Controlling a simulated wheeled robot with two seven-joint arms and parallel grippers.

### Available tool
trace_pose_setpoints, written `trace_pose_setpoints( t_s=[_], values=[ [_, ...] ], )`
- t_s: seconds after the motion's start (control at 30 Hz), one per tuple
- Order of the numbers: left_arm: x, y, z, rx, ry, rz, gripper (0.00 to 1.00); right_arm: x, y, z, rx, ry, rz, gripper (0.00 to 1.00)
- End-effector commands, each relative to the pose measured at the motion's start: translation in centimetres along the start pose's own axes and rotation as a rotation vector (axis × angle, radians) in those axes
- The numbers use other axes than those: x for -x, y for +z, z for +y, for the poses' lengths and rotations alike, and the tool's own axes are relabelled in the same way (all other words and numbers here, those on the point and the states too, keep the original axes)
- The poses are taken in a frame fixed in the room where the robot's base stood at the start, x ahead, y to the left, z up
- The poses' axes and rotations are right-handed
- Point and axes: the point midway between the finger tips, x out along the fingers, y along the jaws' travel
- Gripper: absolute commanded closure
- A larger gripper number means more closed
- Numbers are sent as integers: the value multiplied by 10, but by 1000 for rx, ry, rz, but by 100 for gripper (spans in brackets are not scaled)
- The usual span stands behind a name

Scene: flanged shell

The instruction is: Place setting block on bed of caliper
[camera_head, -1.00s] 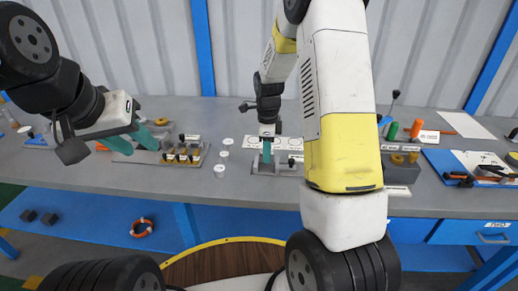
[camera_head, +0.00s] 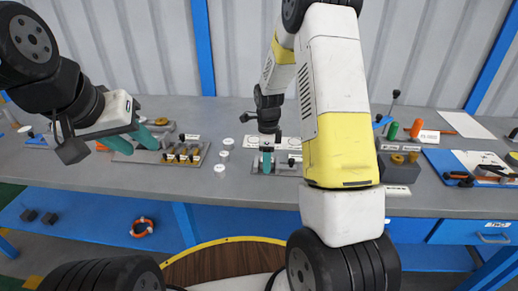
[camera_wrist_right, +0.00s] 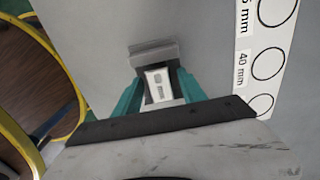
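My right gripper (camera_head: 266,160) points down at the bench, over the near left part of a grey plate (camera_head: 286,171). In the right wrist view its teal fingers (camera_wrist_right: 158,92) stand on either side of a small pale block with dark slots (camera_wrist_right: 158,85). A grey stepped piece (camera_wrist_right: 153,55) lies just beyond the fingertips. I cannot tell whether the fingers press on the block, or surely which piece is the setting block and which the caliper bed. My left gripper (camera_head: 132,141) is open and empty, held over the left of the bench.
A white strip with circles and millimetre marks (camera_wrist_right: 257,70) lies right of the right gripper in the wrist view. White discs (camera_head: 224,154) and a rack with brass pieces (camera_head: 182,158) are to its left. A grey stand (camera_head: 398,168) and blue board (camera_head: 440,160) are at right.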

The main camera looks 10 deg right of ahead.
Motion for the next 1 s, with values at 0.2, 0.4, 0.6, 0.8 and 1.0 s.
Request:
trace_pose_setpoints(
  t_s=[0.2,0.4,0.6,0.8,1.0],
  values=[
    [0,0,0,0,0,0,64,4,0,0,0,-1,-1,51],
    [0,0,0,0,0,0,64,34,1,-1,0,-5,-2,51],
    [0,0,0,0,0,0,64,79,1,-1,1,-5,-1,51],
    [0,0,0,0,0,0,64,111,1,-1,0,-3,-1,51],
    [0,0,0,0,0,0,64,131,-1,4,36,-11,-11,51]
  ],
)
